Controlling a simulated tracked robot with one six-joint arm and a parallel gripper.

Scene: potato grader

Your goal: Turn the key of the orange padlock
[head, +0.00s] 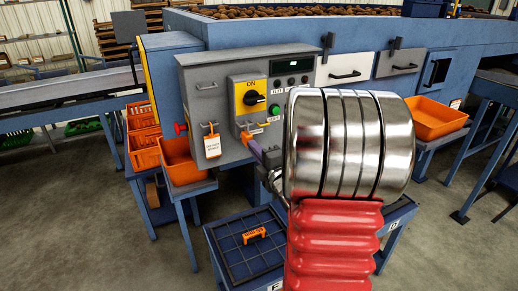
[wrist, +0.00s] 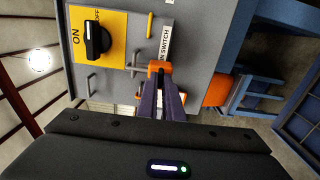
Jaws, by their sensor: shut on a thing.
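The orange padlock (head: 247,136) hangs at the front of the grey control box, below the yellow switch plate. In the wrist view the padlock (wrist: 158,66) shows just beyond my fingertips. My gripper (head: 266,158) reaches the padlock from the front right, with my arm hiding much of it in the head view. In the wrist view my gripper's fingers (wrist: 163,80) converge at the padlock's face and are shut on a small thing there. That is where the key sits, but the fingertips hide it, so its turn angle cannot be seen.
The black rotary knob (head: 250,97) sits on the yellow plate (head: 240,90) close by. An orange bin (head: 182,165) stands below left. A blue tray (head: 235,262) holds an orange item (head: 254,236).

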